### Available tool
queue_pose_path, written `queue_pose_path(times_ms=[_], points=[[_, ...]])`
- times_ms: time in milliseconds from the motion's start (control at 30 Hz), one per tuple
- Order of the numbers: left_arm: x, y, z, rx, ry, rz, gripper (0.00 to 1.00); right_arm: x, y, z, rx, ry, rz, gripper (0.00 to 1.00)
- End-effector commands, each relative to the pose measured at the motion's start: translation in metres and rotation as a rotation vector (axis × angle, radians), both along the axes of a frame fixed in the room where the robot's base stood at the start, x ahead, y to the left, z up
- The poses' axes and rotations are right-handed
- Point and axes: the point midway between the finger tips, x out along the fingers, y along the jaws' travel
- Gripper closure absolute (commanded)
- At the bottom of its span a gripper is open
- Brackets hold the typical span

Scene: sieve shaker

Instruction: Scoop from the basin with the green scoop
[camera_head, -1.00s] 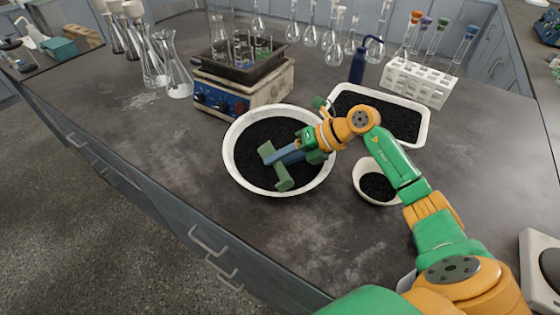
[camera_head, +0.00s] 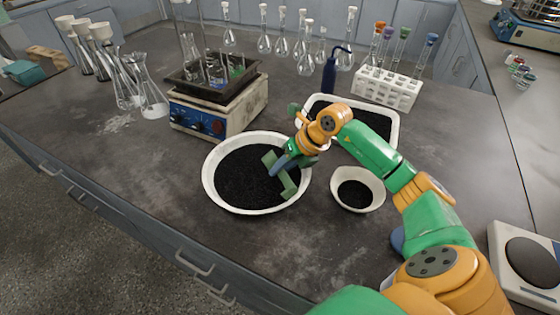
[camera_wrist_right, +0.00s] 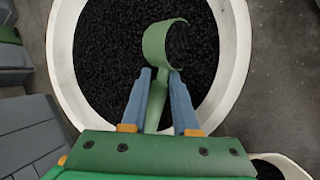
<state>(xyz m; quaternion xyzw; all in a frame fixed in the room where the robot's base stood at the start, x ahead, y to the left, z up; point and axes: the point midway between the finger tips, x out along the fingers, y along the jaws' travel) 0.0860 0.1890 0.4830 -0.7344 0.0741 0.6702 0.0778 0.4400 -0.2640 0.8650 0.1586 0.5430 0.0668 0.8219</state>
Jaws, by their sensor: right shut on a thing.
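The basin is a round white bowl (camera_head: 209,186) filled with black granules (camera_head: 240,180). It stands on the dark bench and also shows in the wrist view (camera_wrist_right: 238,50). My right gripper (camera_head: 279,164) is shut on the handle of the green scoop (camera_head: 286,185), its blue fingers on either side of the handle in the wrist view (camera_wrist_right: 160,90). The scoop's head (camera_wrist_right: 156,45) is over the granules, in the right part of the basin in the head view. I cannot tell whether it touches the granules or holds any. My left gripper is not in view.
A small white bowl with black granules (camera_head: 336,200) stands right of the basin. A white tray of granules (camera_head: 393,125) is behind my right arm. A hotplate (camera_head: 222,118), flasks (camera_head: 151,98) and a tube rack (camera_head: 385,88) stand farther back. The front bench is clear.

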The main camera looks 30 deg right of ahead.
Motion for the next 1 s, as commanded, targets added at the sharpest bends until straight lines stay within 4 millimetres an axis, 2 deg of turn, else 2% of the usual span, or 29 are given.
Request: queue_pose_path(times_ms=[33, 233, 300, 400, 500, 733, 1000], points=[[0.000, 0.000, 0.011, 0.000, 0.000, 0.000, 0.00, -0.001, 0.002, 0.006, -0.038, 0.004, 0.006, 1.00], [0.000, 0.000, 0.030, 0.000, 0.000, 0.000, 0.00, 0.000, 0.007, 0.008, -0.243, 0.015, 0.007, 1.00], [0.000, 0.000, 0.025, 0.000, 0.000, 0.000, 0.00, 0.000, 0.010, 0.009, -0.167, 0.012, -0.001, 1.00], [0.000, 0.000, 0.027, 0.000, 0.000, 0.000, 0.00, 0.001, 0.016, 0.018, -0.089, 0.007, 0.000, 1.00], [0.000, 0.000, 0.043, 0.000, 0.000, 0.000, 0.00, 0.001, 0.020, 0.029, -0.161, 0.011, 0.005, 1.00], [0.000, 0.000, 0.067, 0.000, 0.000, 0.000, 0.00, 0.002, 0.026, 0.046, -0.347, 0.021, 0.006, 1.00], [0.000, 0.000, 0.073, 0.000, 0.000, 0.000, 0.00, 0.002, 0.028, 0.051, -0.488, 0.030, 0.001, 1.00]])
